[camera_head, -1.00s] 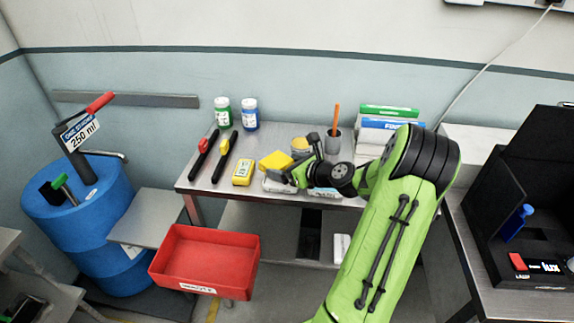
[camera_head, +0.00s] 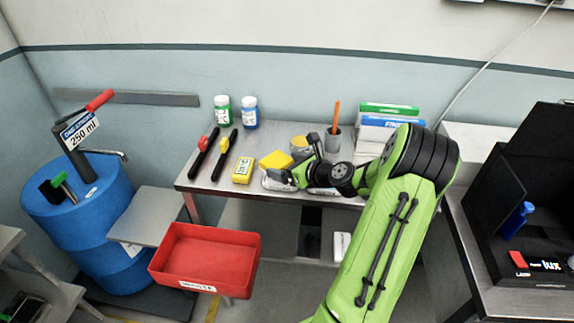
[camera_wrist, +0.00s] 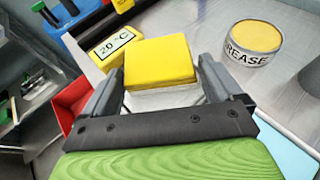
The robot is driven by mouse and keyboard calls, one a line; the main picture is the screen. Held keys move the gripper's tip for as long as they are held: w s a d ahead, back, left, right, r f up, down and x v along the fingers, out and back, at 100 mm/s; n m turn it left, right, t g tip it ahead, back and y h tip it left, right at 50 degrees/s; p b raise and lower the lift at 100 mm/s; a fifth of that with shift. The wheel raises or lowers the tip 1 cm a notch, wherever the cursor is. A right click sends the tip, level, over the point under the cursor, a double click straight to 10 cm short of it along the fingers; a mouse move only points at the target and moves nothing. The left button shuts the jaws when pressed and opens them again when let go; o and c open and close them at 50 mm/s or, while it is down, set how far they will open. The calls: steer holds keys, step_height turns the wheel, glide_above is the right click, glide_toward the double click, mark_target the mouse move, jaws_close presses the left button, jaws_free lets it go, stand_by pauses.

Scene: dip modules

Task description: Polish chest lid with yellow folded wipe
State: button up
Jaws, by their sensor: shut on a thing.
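The yellow folded wipe (camera_head: 276,159) is at the front of the metal table; it also shows as a thick yellow pad (camera_wrist: 160,62) in the wrist view. My gripper (camera_head: 288,175) is low over the table, with its fingers on either side of the wipe, shut on it. A pale silvery surface (camera_wrist: 165,98) shows just below the wipe between my fingers. I cannot tell whether it is the chest lid. My gripper and forearm hide part of this area in the head view.
A grease tin (camera_wrist: 254,42) stands right of the wipe, and a yellow 20 °C device (camera_head: 243,170) lies left. Two black-handled tools, two bottles (camera_head: 222,110), a pencil cup (camera_head: 333,139) and boxes (camera_head: 388,122) share the table. A red bin (camera_head: 207,258) is in front.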

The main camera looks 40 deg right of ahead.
steer(key=shift+f, duration=0.1)
step_height(320, 180, up, 7)
steer(key=p, duration=0.8)
